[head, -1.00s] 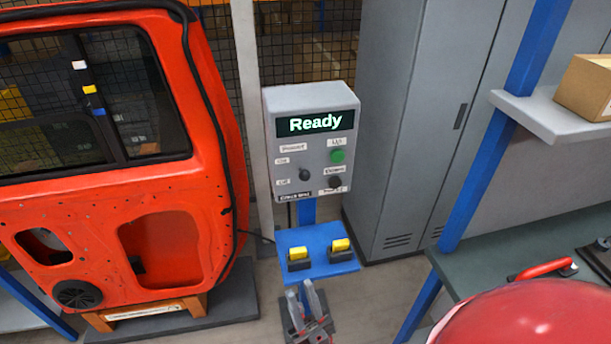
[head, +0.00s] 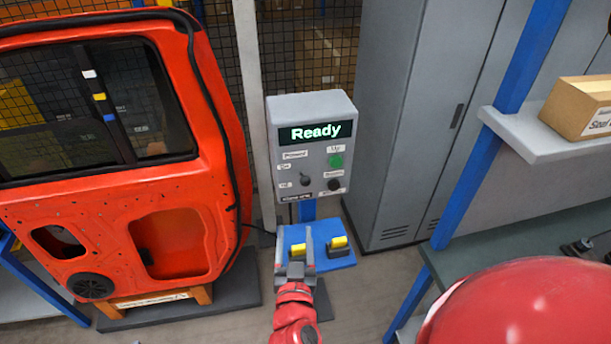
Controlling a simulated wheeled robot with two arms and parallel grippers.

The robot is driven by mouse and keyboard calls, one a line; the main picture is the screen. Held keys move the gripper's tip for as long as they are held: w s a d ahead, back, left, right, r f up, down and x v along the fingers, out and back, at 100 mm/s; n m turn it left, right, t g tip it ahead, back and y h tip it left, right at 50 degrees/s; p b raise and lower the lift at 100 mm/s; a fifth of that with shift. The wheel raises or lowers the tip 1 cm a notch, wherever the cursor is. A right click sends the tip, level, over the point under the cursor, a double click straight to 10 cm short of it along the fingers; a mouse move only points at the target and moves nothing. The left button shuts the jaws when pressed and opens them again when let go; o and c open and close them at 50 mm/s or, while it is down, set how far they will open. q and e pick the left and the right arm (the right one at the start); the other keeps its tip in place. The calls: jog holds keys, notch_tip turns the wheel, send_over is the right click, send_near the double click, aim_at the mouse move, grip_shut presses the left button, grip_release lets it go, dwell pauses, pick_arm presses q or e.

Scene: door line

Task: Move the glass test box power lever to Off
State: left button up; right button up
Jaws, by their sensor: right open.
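The glass test box (head: 312,110) is a grey box on a blue post, with a display reading "Ready". On the left of its face is a small dark lever (head: 305,180) beside small labels, apparently the power lever. Its exact setting is too small to tell. A green button (head: 336,160) and a dark knob (head: 334,185) are to its right. My right gripper (head: 295,237) is open and empty, fingers pointing up toward the box, below the lever and apart from it. It partly covers the blue shelf (head: 341,262). My left gripper is out of view.
Two yellow-topped black pieces, left (head: 298,249) and right (head: 338,242), sit on the shelf. An orange car door (head: 110,215) stands on the left. A grey cabinet (head: 400,130), a workbench (head: 500,250) and a carton (head: 585,105) are on the right.

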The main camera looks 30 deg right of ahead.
jog(key=d+m, duration=0.1)
jog(key=h+b, duration=0.1)
jog(key=b, duration=0.6)
send_near(305, 184)
jog(key=x, duration=0.2)
jog(key=shift+g, duration=0.3)
jog(key=p+x, duration=0.2)
jog(key=x, duration=0.6)
jog(key=shift+w+r, duration=0.1)
jog(key=shift+r, duration=0.1)
jog(key=shift+w+d+p, duration=0.2)
jog(key=shift+w+p, duration=0.1)
jog(key=shift+w+d+f, duration=0.15)
jog(key=shift+w+f, duration=0.05)
jog(key=shift+w, duration=0.1)
grip_shut()
